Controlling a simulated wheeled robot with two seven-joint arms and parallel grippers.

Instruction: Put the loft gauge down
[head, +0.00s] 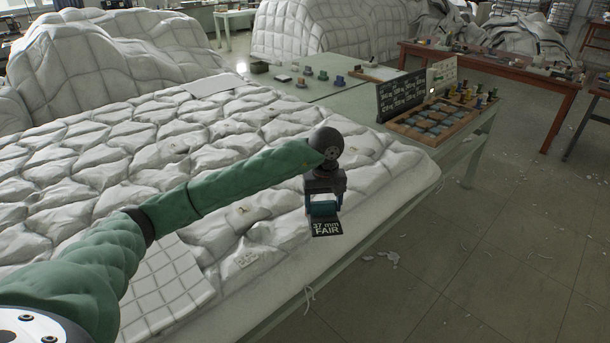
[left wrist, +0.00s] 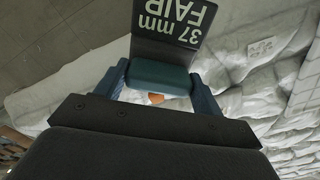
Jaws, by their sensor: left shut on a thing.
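My left gripper (head: 323,205) is shut on the loft gauge (head: 326,228), a dark plate with a teal block, marked "37 mm FAIR". It hangs in front of the near right edge of the white quilted duvet (head: 215,225). In the left wrist view the loft gauge (left wrist: 172,30) sits between the two blue fingers of my left gripper (left wrist: 160,80), its lettering facing the camera. I cannot tell whether the gauge touches the duvet. My right gripper is not in view.
A pale green table (head: 330,92) bears the duvet. Towards its far end are a compartmented wooden tray (head: 432,118), a black lettered board (head: 402,95), several small coloured pieces and a pale board (head: 380,73). A square quilted swatch (head: 166,275) lies on the duvet. Open floor (head: 480,250) is at the right.

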